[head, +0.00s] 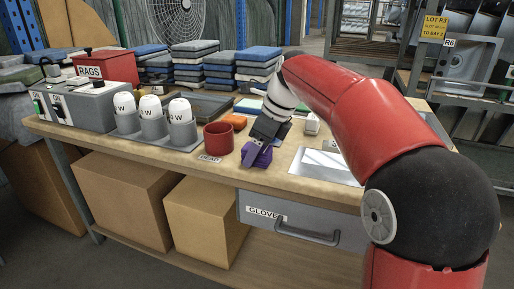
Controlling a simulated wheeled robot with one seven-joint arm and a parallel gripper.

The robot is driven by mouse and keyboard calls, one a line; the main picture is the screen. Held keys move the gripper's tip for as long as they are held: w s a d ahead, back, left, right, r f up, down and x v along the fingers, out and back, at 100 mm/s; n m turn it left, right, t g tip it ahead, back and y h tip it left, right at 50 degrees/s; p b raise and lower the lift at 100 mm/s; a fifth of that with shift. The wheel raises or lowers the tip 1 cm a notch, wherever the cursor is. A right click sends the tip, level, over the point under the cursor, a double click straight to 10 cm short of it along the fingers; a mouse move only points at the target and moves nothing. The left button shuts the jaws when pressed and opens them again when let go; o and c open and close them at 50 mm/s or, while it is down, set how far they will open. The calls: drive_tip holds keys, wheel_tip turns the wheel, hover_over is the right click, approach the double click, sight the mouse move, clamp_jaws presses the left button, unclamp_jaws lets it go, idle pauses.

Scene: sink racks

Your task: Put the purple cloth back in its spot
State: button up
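The purple cloth (264,158) is a small crumpled bundle near the front edge of the wooden workbench (181,160), above the grey drawer. My gripper (252,153) reaches down from the right and its dark fingers overlap the cloth. The fingers cover part of the cloth, and I cannot tell whether they are closed on it or whether the cloth is lifted off the bench. A small label (210,158) lies on the bench to the left of the cloth, in front of a red cylindrical cup (218,138); its text is too small to read surely.
An orange item (236,121) lies behind the cup. White-topped bottles (180,110) stand in grey holders at left, near a red RAGS box (107,67). Folded cloth stacks (190,72) line the back. My arm hides the bench's right part.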

drive_tip(key=p+v, duration=0.3)
drive_tip(key=v, duration=0.8)
drive_tip(key=s+d+f+n+t+h, duration=0.1)
drive_tip(key=s+d+n, duration=0.3)
drive_tip(key=s+n, duration=0.3)
drive_tip(key=s+d+f+n+t+h, duration=0.1)
drive_tip(key=s+d+f+n, duration=0.2)
drive_tip(key=s+f+n, duration=0.4)
drive_tip(key=s+d+f+n+t+h, duration=0.2)
drive_tip(key=s+d+f+n, duration=0.2)
drive_tip(key=s+f+n, duration=0.4)
drive_tip(key=s+f, duration=0.1)
drive_tip(key=s, duration=0.2)
drive_tip(key=shift+d, duration=0.3)
drive_tip(key=shift+s+f, duration=0.1)
drive_tip(key=shift+f, duration=0.05)
